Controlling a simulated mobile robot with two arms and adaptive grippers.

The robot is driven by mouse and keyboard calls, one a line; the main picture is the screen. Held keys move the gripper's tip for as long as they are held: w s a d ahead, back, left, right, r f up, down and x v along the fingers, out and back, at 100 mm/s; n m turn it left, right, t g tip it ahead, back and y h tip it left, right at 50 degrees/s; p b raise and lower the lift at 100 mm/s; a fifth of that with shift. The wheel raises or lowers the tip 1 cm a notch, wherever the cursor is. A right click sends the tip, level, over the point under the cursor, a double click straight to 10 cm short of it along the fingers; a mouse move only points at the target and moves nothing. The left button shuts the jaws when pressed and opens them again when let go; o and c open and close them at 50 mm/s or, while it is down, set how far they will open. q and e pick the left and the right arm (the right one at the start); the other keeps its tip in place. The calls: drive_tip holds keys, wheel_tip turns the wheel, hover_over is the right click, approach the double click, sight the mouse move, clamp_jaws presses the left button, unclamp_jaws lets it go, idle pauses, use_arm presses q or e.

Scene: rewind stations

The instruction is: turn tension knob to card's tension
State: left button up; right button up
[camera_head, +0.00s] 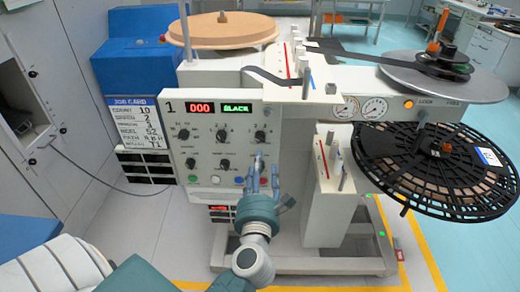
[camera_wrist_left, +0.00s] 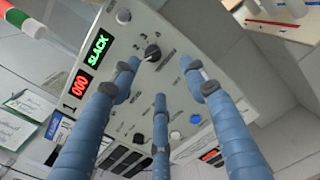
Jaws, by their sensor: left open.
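The control panel (camera_head: 215,150) is marked 1, with a red 000 display and a green word display. It carries two rows of black knobs; their labels are too small to read. The job card (camera_head: 137,125) hangs left of the panel, its rows blurred. My left gripper (camera_head: 262,168) is in front of the panel's right side, its blue fingers spread. In the wrist view, the open fingers (camera_wrist_left: 160,76) point at the panel, with a black knob (camera_wrist_left: 152,52) beyond and between the upper two fingertips. Contact cannot be told. My right gripper is not in view.
Below the knobs are several buttons, including a blue button (camera_head: 239,180). A grey post unit (camera_head: 326,200) stands right of my gripper. A large black reel (camera_head: 405,165) and a grey disc (camera_head: 440,82) project at the right. A blue box (camera_head: 140,50) stands behind the card.

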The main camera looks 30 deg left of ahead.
sight(260, 141)
use_arm(q)
drive_tip(key=shift+n+g+y, duration=0.3)
drive_tip(key=shift+n, duration=0.6)
drive_tip(key=x, duration=0.3)
drive_tip(key=p+x, duration=0.1)
drive_tip(key=x, duration=0.2)
drive_tip(key=r+x, duration=0.1)
drive_tip(key=x, duration=0.3)
drive_tip(key=shift+s+a+r+p, duration=0.1)
drive_tip(key=shift+s+a+p, duration=0.15)
drive_tip(key=shift+p, duration=0.1)
drive_tip(key=shift+w+a, duration=0.2)
drive_tip(key=shift+w, duration=0.15)
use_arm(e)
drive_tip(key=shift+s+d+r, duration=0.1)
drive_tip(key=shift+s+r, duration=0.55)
use_arm(q)
clamp_jaws()
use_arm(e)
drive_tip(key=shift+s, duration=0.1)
